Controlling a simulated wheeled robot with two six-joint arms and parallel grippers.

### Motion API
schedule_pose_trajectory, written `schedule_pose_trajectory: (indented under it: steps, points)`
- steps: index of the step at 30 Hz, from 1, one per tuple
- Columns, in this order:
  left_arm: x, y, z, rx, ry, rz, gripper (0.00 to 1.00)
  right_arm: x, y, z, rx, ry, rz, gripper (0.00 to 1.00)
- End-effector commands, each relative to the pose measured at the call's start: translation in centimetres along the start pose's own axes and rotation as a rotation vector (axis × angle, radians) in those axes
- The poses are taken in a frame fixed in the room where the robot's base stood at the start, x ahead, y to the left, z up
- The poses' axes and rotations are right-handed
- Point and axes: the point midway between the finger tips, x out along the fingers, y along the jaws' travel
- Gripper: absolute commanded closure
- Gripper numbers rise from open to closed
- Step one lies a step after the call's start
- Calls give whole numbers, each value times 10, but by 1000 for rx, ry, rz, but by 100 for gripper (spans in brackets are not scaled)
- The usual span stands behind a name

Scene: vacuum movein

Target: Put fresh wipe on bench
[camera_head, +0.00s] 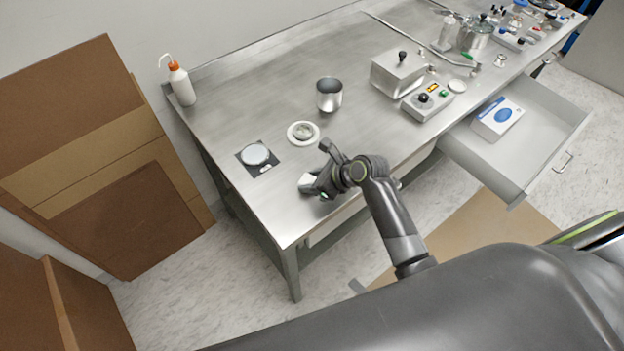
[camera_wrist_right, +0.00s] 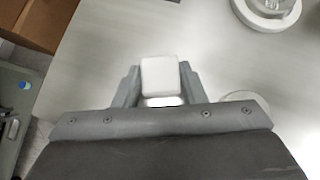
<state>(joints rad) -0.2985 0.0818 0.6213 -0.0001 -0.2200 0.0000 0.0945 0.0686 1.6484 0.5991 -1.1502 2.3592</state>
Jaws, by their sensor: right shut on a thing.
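My right gripper (camera_head: 318,190) is over the near left part of the metal bench (camera_head: 262,209). It is shut on a small white block-like wipe (camera_head: 306,181). In the right wrist view the wipe (camera_wrist_right: 161,77) sits between the two fingers, just over the bench top (camera_wrist_right: 115,30). I cannot tell whether the wipe touches the bench. A white and blue box (camera_head: 497,118) lies in the open drawer (camera_head: 535,140) at the right. My left gripper is not in view.
A round disc on a dark square plate (camera_head: 255,155), a white ring-shaped part (camera_head: 303,133) and a metal cup (camera_head: 329,95) stand near my right gripper. A squeeze bottle (camera_head: 181,83) is at the far left corner. A control box (camera_head: 427,102) stands right.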

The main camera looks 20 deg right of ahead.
Motion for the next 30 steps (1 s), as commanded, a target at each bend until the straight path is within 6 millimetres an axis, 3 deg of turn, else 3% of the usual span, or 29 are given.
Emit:
schedule_pose_trajectory:
  steps: [12,13,18,30]
  points:
    - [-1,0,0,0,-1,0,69,4,0,-4,0,0,1,84]
    - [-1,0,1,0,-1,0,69,4,0,-4,0,-1,1,60]
    - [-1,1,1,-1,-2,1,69,4,0,-4,0,-1,1,41]
    - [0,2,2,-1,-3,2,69,-3,0,-1,-1,-1,-1,41]
